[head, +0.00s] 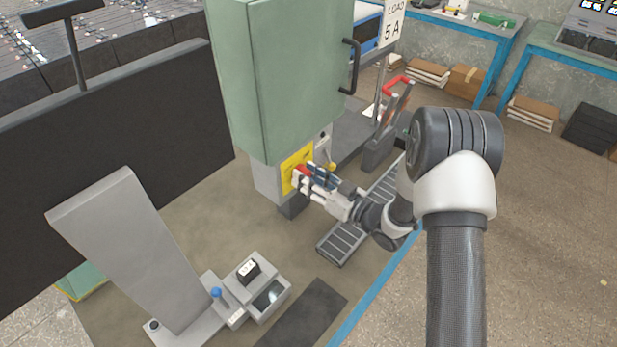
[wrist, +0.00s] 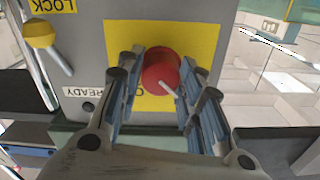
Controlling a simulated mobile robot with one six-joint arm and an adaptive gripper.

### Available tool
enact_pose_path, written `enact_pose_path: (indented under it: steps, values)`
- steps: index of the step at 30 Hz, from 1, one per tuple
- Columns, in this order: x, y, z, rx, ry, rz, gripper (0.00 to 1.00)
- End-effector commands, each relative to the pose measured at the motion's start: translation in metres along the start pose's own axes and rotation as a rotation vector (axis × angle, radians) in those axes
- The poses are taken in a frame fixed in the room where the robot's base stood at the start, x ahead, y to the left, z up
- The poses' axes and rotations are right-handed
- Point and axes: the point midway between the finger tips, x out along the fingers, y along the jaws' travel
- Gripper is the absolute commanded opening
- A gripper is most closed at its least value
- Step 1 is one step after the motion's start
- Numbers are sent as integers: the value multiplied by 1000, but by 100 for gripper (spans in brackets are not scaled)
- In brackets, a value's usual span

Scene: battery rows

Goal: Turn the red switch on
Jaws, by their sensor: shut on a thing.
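The red switch (wrist: 162,70) is a round knob with a white pointer line, set on a yellow plate (wrist: 205,35) on a grey box. In the wrist view the pointer slants toward the lower right. My gripper (wrist: 160,85) has its two blue-grey fingers on either side of the knob, shut on it. In the head view my gripper (head: 309,176) reaches the yellow plate (head: 290,166) below the green cabinet, and a bit of the red switch (head: 301,170) shows there. Lettering below the knob is mostly hidden.
The green cabinet (head: 285,80) overhangs the switch box. A grated step (head: 345,235) lies beneath my arm.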

Motion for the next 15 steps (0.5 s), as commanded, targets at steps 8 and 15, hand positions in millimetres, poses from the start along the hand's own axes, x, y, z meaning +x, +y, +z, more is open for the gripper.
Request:
enact_pose_path:
  steps: [8, 15]
  values:
    - [0, 0, 0, 40, -1, 0, 10]
    - [0, 0, -1, 178, -2, 1, 10]
